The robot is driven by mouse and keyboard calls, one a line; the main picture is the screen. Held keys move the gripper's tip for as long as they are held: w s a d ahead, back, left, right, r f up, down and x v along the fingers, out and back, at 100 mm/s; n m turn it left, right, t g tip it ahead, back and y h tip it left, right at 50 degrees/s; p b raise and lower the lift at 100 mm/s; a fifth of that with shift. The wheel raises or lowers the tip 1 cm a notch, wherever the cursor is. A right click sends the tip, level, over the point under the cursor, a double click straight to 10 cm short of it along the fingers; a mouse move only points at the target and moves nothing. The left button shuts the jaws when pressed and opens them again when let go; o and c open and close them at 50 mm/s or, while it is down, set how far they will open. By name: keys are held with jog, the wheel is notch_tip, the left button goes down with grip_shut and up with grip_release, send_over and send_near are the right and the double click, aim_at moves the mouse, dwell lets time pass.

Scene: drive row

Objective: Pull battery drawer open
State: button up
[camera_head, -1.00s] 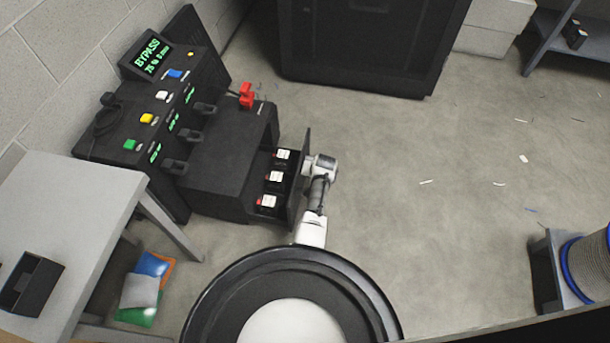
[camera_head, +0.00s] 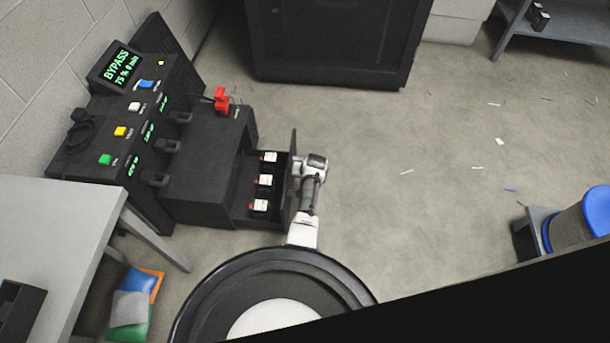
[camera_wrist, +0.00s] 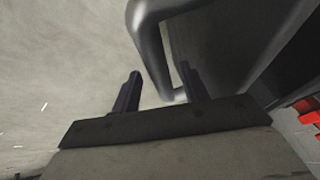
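The battery drawer (camera_head: 291,196) stands pulled out from the right side of the black battery cabinet (camera_head: 207,155). Three dark batteries with white labels (camera_head: 264,181) lie in it. My gripper (camera_head: 298,170) is at the outer face of the drawer front, where the head view hides its fingers. In the wrist view, my two dark fingers (camera_wrist: 160,88) stand apart on either side of the grey metal drawer handle (camera_wrist: 153,45). A gap shows between the left finger and the handle; the right finger is close to it, and contact is unclear.
A black console (camera_head: 130,125) with coloured buttons and a display reading "BYPASS" stands left of the cabinet. A red connector (camera_head: 221,101) sits at the cabinet's back. A grey table (camera_head: 62,215) is at left, a cable spool (camera_head: 578,228) at right. The floor right of the drawer is mostly clear.

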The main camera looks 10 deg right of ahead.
jog(key=p+v, duration=1.3)
jog(key=p, duration=0.2)
jog(key=shift+r, duration=0.4)
